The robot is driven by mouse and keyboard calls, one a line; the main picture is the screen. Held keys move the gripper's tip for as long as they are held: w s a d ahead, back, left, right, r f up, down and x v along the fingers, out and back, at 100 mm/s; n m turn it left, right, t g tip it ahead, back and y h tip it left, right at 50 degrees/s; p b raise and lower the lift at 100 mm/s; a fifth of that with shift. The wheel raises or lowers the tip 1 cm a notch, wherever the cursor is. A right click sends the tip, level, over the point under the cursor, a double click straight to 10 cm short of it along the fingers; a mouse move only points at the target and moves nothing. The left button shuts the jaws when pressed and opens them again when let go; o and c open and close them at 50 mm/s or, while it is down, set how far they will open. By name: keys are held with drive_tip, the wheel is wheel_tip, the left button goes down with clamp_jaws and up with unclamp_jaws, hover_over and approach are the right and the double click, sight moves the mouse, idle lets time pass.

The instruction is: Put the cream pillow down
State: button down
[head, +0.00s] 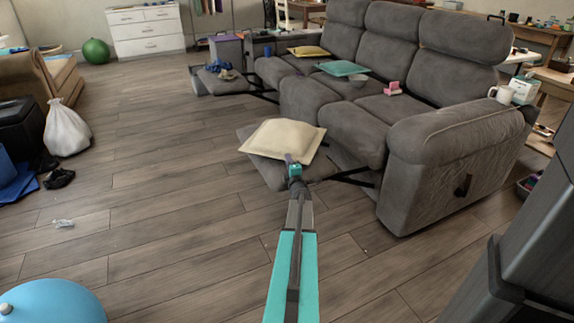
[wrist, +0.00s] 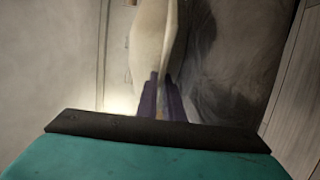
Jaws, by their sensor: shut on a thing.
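The cream pillow (head: 283,140) is in the middle of the head view, over the raised grey footrest (head: 270,173) of the sofa. I cannot tell whether it rests on the footrest or hangs just above it. My gripper (head: 292,160) is at the pillow's near edge and shut on it. In the wrist view the pillow (wrist: 153,45) runs up from between the two purple fingers of my gripper (wrist: 161,95). Its far side is hidden there.
The grey sofa (head: 415,113) stands behind and to the right. A white bag (head: 66,130) and a blue ball (head: 52,302) are at left. The wooden floor (head: 160,190) between is mostly clear.

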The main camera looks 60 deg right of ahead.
idle(0.3)
drive_tip(key=c, duration=1.9)
unclamp_jaws()
drive_tip(key=p+v, duration=0.1)
drive_tip(key=v, duration=1.1)
